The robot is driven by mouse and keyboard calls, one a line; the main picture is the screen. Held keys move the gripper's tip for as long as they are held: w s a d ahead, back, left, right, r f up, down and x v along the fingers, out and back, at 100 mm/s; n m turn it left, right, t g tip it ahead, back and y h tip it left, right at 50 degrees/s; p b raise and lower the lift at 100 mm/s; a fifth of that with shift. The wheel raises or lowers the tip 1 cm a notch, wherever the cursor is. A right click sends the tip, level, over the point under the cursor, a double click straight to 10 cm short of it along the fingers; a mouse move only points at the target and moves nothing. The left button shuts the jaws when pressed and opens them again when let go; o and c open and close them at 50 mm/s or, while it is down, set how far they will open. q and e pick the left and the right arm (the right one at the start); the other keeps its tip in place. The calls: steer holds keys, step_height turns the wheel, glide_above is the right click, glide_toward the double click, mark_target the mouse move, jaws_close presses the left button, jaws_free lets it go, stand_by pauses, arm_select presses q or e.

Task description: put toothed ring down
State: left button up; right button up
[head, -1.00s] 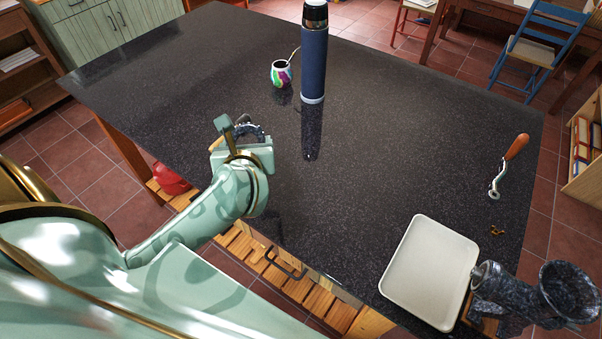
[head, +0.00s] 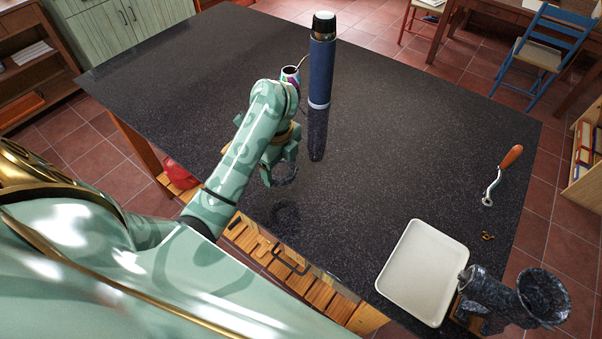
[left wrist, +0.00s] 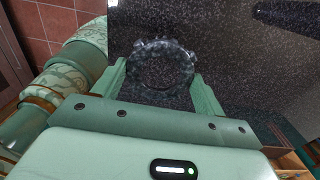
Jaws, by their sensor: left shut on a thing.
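The toothed ring (left wrist: 162,66) is dark speckled grey with small teeth on its rim. My left gripper (left wrist: 160,84) is shut on it, with one finger on each side of the ring. In the head view my left gripper (head: 281,171) points down over the dark worktop, and the ring (head: 285,174) shows between its fingers. The ring seems held above the top, with a dark reflection below it; the exact gap cannot be told. My right gripper is not in view.
The dark speckled worktop (head: 400,150) is clear around the ring. A blue flask (head: 321,70) and a colourful cup (head: 291,75) stand behind it. At right are a white tray (head: 425,262), a grey grinder body (head: 500,298), a crank (head: 500,178) and a small brass piece (head: 488,236).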

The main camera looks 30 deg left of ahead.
arm_select(q)
steer(key=b, duration=0.3)
glide_above(301, 181)
steer(key=f, duration=0.6)
steer(key=shift+s+a+f, duration=0.1)
steer(key=shift+s+f, duration=0.05)
steer(key=shift+s, duration=0.05)
steer(key=f, duration=0.1)
steer(key=f+b, duration=0.1)
steer(key=f, duration=0.1)
steer(key=shift+w+f, duration=0.25)
steer(key=o, duration=1.1)
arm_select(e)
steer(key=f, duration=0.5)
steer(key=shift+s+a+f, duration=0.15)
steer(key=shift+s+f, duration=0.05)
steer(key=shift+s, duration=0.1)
arm_select(q)
step_height(301, 181, up, 12)
steer(key=p, duration=0.4)
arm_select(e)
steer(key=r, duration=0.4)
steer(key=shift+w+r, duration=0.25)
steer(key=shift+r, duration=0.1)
